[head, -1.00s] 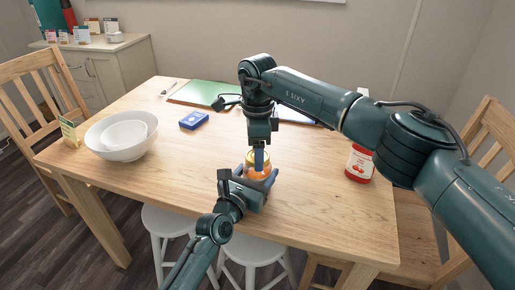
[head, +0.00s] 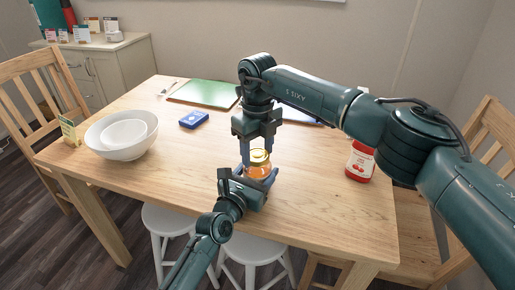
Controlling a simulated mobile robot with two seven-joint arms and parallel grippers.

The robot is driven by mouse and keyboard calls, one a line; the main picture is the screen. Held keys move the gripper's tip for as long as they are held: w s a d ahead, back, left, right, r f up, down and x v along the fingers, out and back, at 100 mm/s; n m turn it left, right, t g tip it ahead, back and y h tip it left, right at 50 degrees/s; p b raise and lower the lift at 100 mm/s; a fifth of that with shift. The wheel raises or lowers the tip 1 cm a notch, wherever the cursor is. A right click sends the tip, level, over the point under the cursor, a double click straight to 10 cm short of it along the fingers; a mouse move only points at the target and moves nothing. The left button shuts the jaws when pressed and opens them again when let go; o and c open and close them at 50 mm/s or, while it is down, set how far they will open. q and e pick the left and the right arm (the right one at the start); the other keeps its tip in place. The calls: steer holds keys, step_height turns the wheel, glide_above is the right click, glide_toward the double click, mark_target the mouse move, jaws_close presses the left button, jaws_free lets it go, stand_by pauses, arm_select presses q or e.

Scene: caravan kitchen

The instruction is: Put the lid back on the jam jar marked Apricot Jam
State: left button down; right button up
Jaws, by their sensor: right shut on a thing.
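An orange jam jar (head: 260,171) stands near the front edge of the table, with its gold lid (head: 259,155) at its mouth. Its label cannot be read; the contents look apricot-coloured. My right gripper (head: 259,149) points straight down from above and is shut on the lid, one finger on each side. I cannot tell whether the lid is fully seated. My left gripper (head: 258,180) reaches in from the front, low down, with its blue fingers on both sides of the jar, shut on it. The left gripper's body hides the jar's lower part.
White bowls (head: 122,134), a blue box (head: 194,119), a green board (head: 203,93) and a small card (head: 69,130) are on the wooden table (head: 180,165).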

steer(key=m, duration=0.3)
steer(key=shift+m, duration=0.4)
steer(key=o, duration=1.2)
steer(key=shift+c, duration=0.2)
steer(key=shift+r, duration=0.1)
step_height(320, 180, up, 12)
arm_select(q)
steer(key=shift+c, duration=1.3)
jaws_free()
steer(key=shift+s, duration=0.1)
steer(key=p+v, duration=0.1)
steer(key=v, duration=1.2)
arm_select(e)
steer(key=shift+r, duration=0.55)
